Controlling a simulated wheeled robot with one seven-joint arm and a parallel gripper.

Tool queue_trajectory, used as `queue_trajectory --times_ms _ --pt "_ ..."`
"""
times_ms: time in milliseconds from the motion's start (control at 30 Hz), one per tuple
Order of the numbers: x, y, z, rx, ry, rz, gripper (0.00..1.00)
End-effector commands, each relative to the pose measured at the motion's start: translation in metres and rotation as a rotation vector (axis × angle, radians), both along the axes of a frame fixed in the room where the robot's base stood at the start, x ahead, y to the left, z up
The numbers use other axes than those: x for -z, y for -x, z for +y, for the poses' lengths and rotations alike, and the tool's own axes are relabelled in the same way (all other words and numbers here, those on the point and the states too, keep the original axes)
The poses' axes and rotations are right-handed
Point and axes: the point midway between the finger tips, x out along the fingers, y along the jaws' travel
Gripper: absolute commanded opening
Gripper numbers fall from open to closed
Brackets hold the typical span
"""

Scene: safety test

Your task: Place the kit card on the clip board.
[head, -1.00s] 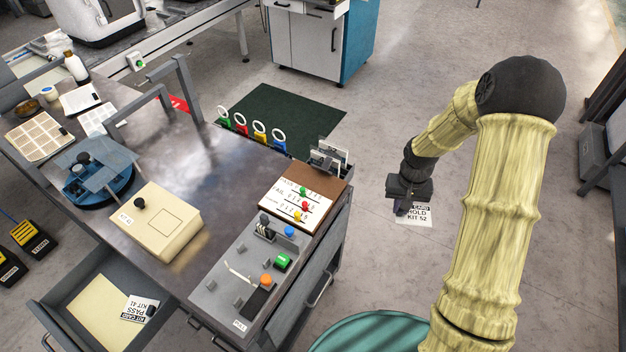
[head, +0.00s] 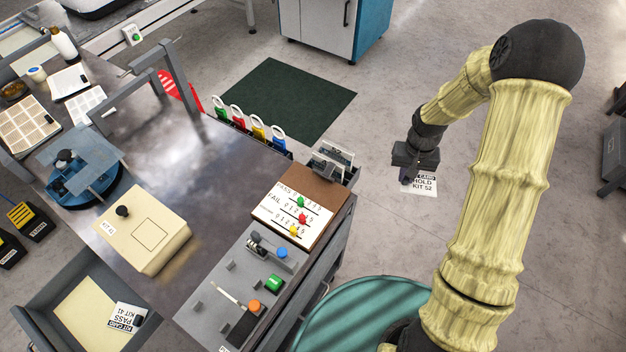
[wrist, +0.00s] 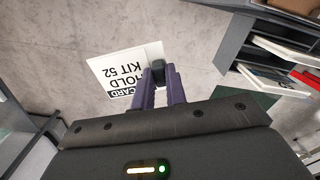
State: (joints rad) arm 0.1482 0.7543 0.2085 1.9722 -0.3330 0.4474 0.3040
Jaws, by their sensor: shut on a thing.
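My gripper (head: 406,178) is shut on a white kit card (head: 424,185) printed "HOLD KIT 52", held over open floor to the right of the workbench. In the wrist view, the purple fingers (wrist: 161,82) pinch a dark tab at the edge of the card (wrist: 118,72). A brown board (head: 322,190) lies at the bench's right end, with a white sheet marked PASS and FAIL and coloured pegs. It may be the clip board; I cannot tell for sure. My gripper is to its right, apart from it.
A rack with cards (head: 332,163) stands at the brown board's far edge. A grey tray (head: 232,293) with coloured knobs lies nearer. Another card, "PASS KIT 41" (head: 124,316), lies in an open drawer (head: 48,302). A cream box (head: 146,232) and coloured padlock-like tags (head: 240,122) are on or beside the bench.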

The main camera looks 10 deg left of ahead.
Motion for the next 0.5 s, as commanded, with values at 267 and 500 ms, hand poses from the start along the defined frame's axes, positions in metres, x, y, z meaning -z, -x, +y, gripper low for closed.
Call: queue_trajectory --times_ms 267,500 --pt "-0.001 -0.001 -0.003 0.011 0.000 -0.001 0.00" --pt "-0.027 -0.013 0.044 0.072 0.000 -0.006 0.00"
